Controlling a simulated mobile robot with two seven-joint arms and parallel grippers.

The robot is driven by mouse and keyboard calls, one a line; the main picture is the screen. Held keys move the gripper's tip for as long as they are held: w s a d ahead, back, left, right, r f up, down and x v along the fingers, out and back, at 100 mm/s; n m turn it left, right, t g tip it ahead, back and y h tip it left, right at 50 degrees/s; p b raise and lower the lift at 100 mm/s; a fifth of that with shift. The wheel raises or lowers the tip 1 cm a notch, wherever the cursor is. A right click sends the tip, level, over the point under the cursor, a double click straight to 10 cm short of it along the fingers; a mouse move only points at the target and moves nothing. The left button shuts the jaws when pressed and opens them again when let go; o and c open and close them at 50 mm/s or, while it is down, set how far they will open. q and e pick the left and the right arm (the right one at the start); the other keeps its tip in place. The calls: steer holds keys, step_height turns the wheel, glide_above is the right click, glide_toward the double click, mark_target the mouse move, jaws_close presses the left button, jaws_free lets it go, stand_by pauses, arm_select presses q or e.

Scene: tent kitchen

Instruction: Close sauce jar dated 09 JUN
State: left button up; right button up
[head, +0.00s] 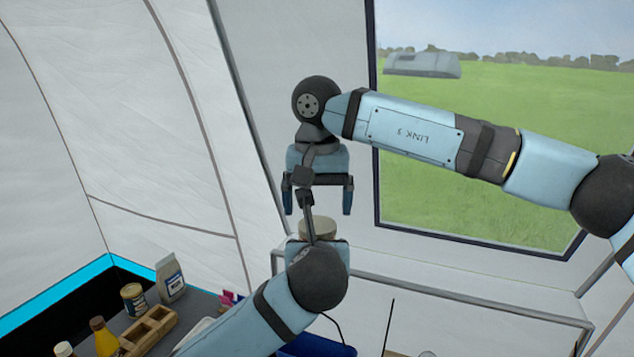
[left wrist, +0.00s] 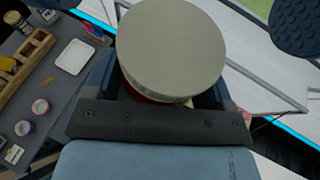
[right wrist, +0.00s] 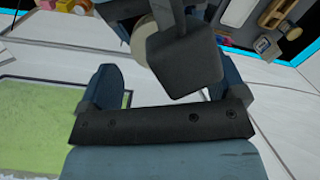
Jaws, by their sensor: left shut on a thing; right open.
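My left gripper (head: 317,243) is shut on a sauce jar, held up in the air. A pale beige lid (head: 318,226) shows on top. In the left wrist view the round lid (left wrist: 172,45) covers most of the jar, and a strip of the red-brown jar body (left wrist: 150,98) shows under it between the fingers. I cannot tell how tightly the lid sits, and no date label is readable. My right gripper (head: 317,206) is open and empty, pointing down just above the lid. In the right wrist view the lid (right wrist: 149,42) is partly hidden behind a dark block.
A grey counter at lower left holds a wooden rack (head: 150,330), a tin (head: 133,298), a white-labelled container (head: 171,278) and bottles. A blue bin (head: 312,346) is at the bottom. A metal rail (head: 470,297) and the tent window (head: 480,200) are behind on the right.

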mark_target(317, 223)
step_height(317, 223, down, 3)
steer(key=shift+f, duration=0.15)
steer(key=c, duration=0.9)
steer(key=shift+m, duration=1.6)
steer(key=shift+c, duration=0.2)
steer(key=o, duration=1)
